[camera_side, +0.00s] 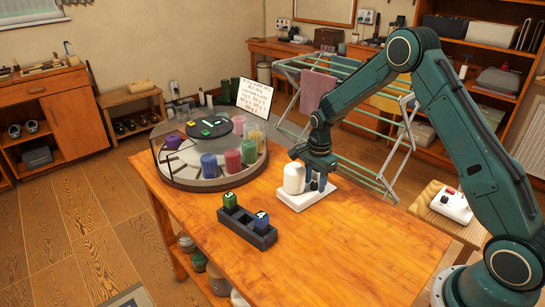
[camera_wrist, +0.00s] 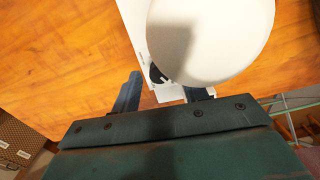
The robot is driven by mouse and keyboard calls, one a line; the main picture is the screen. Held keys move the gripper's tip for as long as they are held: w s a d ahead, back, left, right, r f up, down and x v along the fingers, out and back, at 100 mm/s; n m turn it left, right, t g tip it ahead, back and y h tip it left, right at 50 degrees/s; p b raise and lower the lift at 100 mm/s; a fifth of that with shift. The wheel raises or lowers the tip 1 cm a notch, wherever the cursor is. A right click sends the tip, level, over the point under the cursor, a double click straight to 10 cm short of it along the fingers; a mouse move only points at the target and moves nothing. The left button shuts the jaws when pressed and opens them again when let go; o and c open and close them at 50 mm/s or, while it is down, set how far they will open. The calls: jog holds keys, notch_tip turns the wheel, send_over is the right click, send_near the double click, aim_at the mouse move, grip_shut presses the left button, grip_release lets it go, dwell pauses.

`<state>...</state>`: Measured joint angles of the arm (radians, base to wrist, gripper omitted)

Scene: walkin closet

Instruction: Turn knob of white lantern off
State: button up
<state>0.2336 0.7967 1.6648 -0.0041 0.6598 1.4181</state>
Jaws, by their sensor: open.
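The white lantern (camera_side: 293,179) has a rounded white body on a flat white base (camera_side: 318,195), standing upright on the wooden table. In the wrist view the lantern's round body (camera_wrist: 212,38) fills the top centre and right. A small dark part (camera_wrist: 156,73), which looks like the knob, shows at its left edge. My gripper (camera_side: 316,184) points down over the base, just right of the lantern body. Its open fingers (camera_wrist: 165,87) sit either side of the dark part in the picture.
A black rack (camera_side: 262,238) with a green and a blue block stands at the table's front left. A round tray (camera_side: 205,183) with several coloured cylinders and a written card (camera_side: 255,97) stand behind it. The table's front right (camera_side: 350,255) is clear. A drying rack (camera_side: 355,135) stands behind.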

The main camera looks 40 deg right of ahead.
aim_at(315, 183)
notch_tip(315, 183, up, 14)
jog(key=shift+s, duration=0.15)
dwell(0.7)
jog(key=shift+f+m, duration=0.1)
jog(key=shift+m, duration=0.2)
jog(key=m, duration=1.1)
jog(key=shift+f, duration=0.2)
notch_tip(315, 183, down, 14)
jog(key=shift+r, duration=0.25)
dwell(0.5)
